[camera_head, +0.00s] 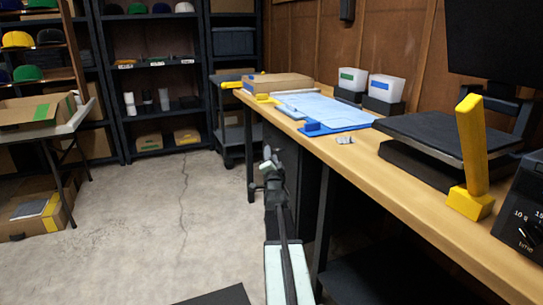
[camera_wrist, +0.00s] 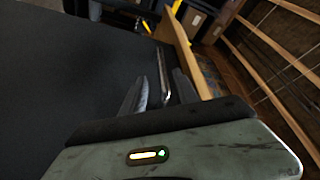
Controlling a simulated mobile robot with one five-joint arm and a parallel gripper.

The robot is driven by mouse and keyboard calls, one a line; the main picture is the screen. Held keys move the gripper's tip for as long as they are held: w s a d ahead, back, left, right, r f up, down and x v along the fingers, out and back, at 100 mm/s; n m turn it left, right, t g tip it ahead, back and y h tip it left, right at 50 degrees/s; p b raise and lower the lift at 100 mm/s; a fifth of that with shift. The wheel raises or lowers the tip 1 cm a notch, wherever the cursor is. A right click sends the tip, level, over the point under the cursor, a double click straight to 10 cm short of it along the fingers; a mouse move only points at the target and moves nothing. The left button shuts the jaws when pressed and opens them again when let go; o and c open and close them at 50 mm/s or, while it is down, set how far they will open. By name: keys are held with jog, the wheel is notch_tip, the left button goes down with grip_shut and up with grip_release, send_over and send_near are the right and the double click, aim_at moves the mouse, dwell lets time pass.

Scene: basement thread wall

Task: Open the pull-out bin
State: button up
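The pull-out bin is a dark front panel (camera_head: 283,150) under the wooden workbench, largely hidden behind my arm in the head view. In the wrist view its black face (camera_wrist: 60,85) fills the left side. A slim metal handle bar (camera_wrist: 163,72) stands along the panel's right part. My gripper (camera_wrist: 160,82) has its two dark fingers apart, one on each side of the handle's near end. I cannot tell whether either finger touches the bar. In the head view my gripper (camera_head: 270,163) is small, in front of the dark panel.
The workbench (camera_head: 400,185) runs along the right, its wooden edge just right of the handle in the wrist view (camera_wrist: 180,40). A dark cart (camera_head: 232,135) stands beyond it. Open concrete floor (camera_head: 160,220) lies to the left, with a folding table (camera_head: 50,128) at the far left.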

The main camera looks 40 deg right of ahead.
aim_at(270, 144)
jog(key=p+x, duration=0.1)
jog(key=x, duration=0.7)
jog(key=shift+a+p, duration=0.1)
jog(key=shift+p, duration=0.3)
grip_shut()
jog(key=shift+s, duration=0.1)
dwell(0.7)
